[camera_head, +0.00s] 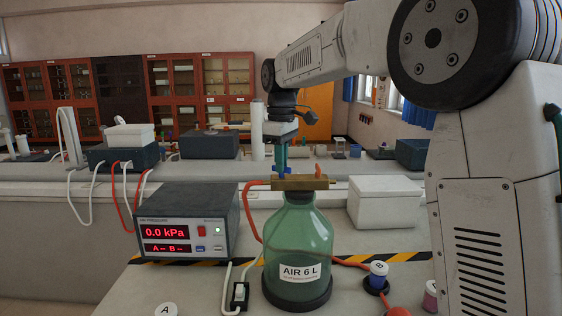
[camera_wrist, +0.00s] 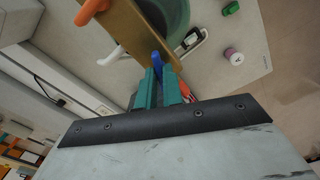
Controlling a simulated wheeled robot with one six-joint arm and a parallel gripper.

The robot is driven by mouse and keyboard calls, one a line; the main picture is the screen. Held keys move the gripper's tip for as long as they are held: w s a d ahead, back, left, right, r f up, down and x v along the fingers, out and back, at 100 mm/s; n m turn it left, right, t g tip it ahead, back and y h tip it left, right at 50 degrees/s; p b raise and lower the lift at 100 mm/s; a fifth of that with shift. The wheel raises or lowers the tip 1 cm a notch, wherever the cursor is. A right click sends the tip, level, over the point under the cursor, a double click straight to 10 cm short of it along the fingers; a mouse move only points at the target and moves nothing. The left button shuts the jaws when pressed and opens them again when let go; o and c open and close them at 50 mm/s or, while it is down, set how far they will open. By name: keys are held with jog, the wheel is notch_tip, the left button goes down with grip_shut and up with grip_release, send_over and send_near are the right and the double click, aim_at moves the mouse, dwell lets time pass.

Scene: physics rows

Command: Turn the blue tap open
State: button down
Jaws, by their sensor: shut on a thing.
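The blue tap (camera_wrist: 157,62) shows in the wrist view as a narrow blue handle beside the brass block. My gripper (camera_wrist: 160,82) has teal fingers and is shut on the blue tap. In the head view my gripper (camera_head: 281,166) points down at the brass block (camera_head: 300,183) on top of the green bottle (camera_head: 300,240), labelled "AIR 6 L". Only a little of the blue tap (camera_head: 286,173) shows there, at the fingertips. Its exact angle is hard to tell. A red-orange tap (camera_head: 318,170) stands on the same block; an orange handle (camera_wrist: 92,8) shows in the wrist view.
A pressure meter (camera_head: 186,222) left of the bottle reads 0.0 kPa. A white box (camera_head: 384,202) stands to the right.

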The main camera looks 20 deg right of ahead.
jog(key=n, duration=0.5)
dwell(0.6)
jog(key=c, duration=1.5)
grip_release()
jog(key=shift+c, duration=0.2)
jog(key=shift+r, duration=0.1)
notch_tip(320, 180, up, 8)
jog(key=shift+f, duration=0.15)
